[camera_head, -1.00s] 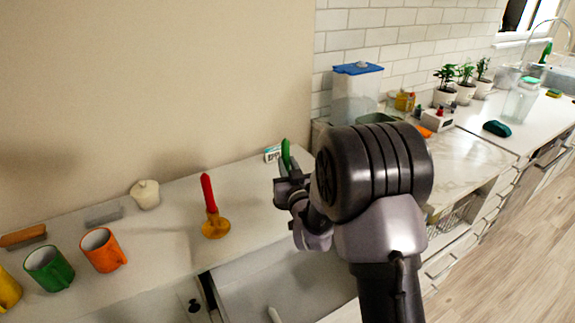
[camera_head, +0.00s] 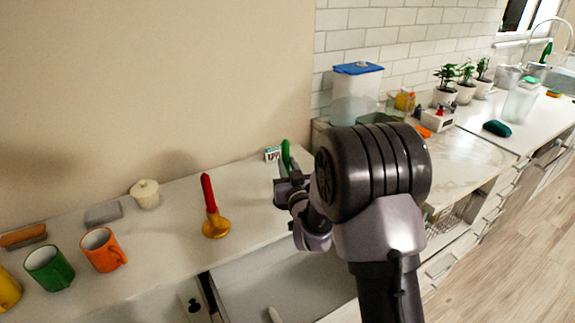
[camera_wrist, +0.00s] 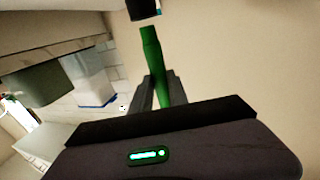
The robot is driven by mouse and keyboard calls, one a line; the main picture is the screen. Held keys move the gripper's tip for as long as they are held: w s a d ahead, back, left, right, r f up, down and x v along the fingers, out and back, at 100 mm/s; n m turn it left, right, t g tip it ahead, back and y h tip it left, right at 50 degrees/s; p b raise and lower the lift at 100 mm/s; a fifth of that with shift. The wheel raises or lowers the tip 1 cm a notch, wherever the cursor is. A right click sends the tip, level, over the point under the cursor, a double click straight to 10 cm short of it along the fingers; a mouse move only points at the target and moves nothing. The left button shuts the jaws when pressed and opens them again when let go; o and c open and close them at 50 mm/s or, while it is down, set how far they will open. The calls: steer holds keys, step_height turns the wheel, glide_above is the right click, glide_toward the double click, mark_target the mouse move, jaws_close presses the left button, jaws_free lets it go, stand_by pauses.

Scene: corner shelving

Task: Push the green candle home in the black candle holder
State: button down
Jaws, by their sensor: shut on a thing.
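The green candle (camera_head: 286,153) stands up above my gripper (camera_head: 285,182) in the head view, near the back of the counter. In the wrist view my gripper (camera_wrist: 159,90) is shut on the green candle (camera_wrist: 156,55), whose narrower end points to the top of the picture. A black thing, which looks like the black candle holder (camera_wrist: 143,9), is cut off by the top edge there. The candle's end lies close to it, with a small gap seeming to show between them. In the head view I cannot make out the black holder.
A red candle (camera_head: 208,192) in a yellow holder (camera_head: 215,228) stands left of my gripper.

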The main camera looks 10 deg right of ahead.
steer(key=shift+f, duration=1.35)
steer(key=c, duration=1.2)
jaws_free()
